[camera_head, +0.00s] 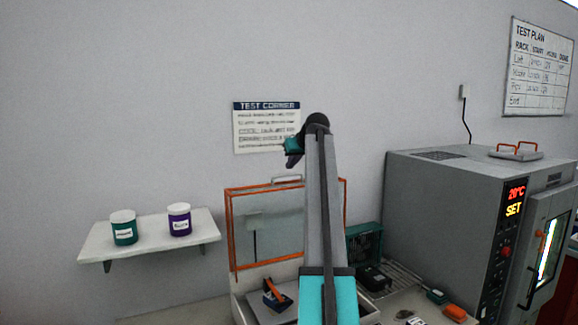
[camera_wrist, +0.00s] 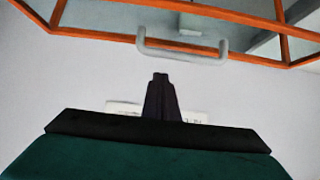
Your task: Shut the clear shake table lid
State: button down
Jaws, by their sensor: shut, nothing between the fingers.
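The clear shake table lid (camera_head: 265,225) has an orange frame and stands raised, upright, in the head view. Its light handle (camera_head: 287,179) is on its top edge; the handle also shows in the wrist view (camera_wrist: 182,52), with part of the orange frame (camera_wrist: 100,33) around it. The shake table's pale base (camera_head: 245,305) is below the lid, partly hidden by my arm. My gripper (camera_wrist: 160,78) is shut and empty, with its fingertips apart from the handle in the wrist view.
A shelf (camera_head: 150,238) with a green jar (camera_head: 124,228) and a purple jar (camera_head: 179,220) is at the left. A grey oven (camera_head: 440,215) stands at the right. A dark green case (camera_head: 366,242) is just right of my arm. The wall sign (camera_head: 262,128) is behind.

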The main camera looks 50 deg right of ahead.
jog(key=shift+s+f, duration=0.1)
jog(key=shift+f, duration=0.15)
jog(key=shift+s+a, duration=0.2)
jog(key=shift+s, duration=0.25)
jog(key=shift+s+a+f+p, duration=0.15)
jog(key=shift+s+f+p, duration=0.15)
jog(key=shift+s+p, duration=0.1)
